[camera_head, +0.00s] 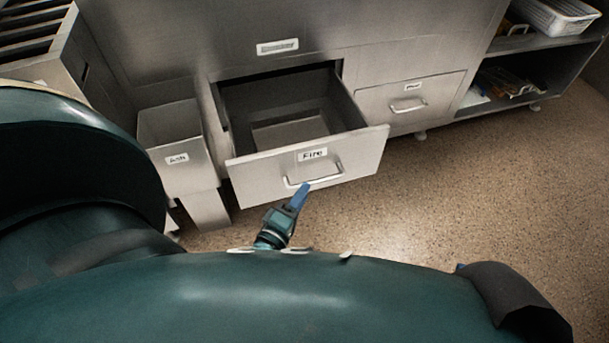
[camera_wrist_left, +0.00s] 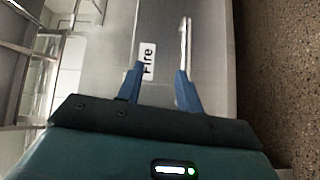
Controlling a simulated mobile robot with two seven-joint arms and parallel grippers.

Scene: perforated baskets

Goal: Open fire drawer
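The Fire drawer (camera_head: 265,172) is a grey metal drawer with a white "Fire" label (camera_head: 312,154). It stands pulled out from the cabinet, and its inside shows from above. Its bar handle (camera_head: 328,178) is on the front, below the label. My left gripper (camera_head: 303,187) is at the left part of this handle. In the left wrist view the blue fingers of my left gripper (camera_wrist_left: 160,69) are spread apart before the drawer front (camera_wrist_left: 210,45). The handle (camera_wrist_left: 185,40) lines up with the right finger; I cannot tell whether they touch.
A closed drawer (camera_head: 430,95) is right of the Fire drawer. A metal bin labelled "Ash" (camera_head: 172,140) stands close on the left. An open shelf (camera_head: 535,42) with a white basket (camera_head: 553,16) is at the upper right. The speckled floor (camera_head: 480,185) is clear.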

